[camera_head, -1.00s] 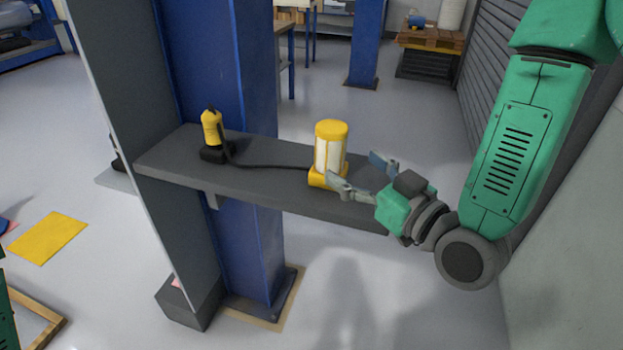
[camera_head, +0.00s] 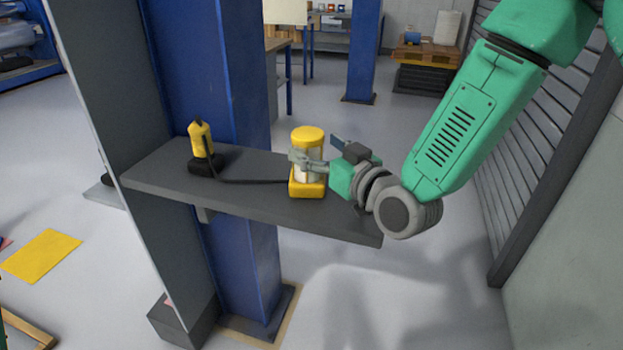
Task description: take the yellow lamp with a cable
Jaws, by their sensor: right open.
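The yellow lamp (camera_head: 308,187) stands upright on a dark grey shelf (camera_head: 240,198). It has a yellow cap, a pale middle and a yellow base. A black cable (camera_head: 250,181) runs along the shelf from its base to a yellow and black device (camera_head: 200,140) on the left. My right gripper (camera_head: 314,151) is open at the lamp's right side. One finger crosses in front of the pale middle, and the other is behind and to the right. I cannot tell whether the fingers touch the lamp. My left gripper is not in view.
A blue column (camera_head: 215,80) stands behind the shelf, and a grey panel (camera_head: 105,90) rises at its left end. A shuttered wall (camera_head: 545,150) is on the right. A yellow sheet (camera_head: 42,255) lies on the floor at left. The shelf's right end is bare.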

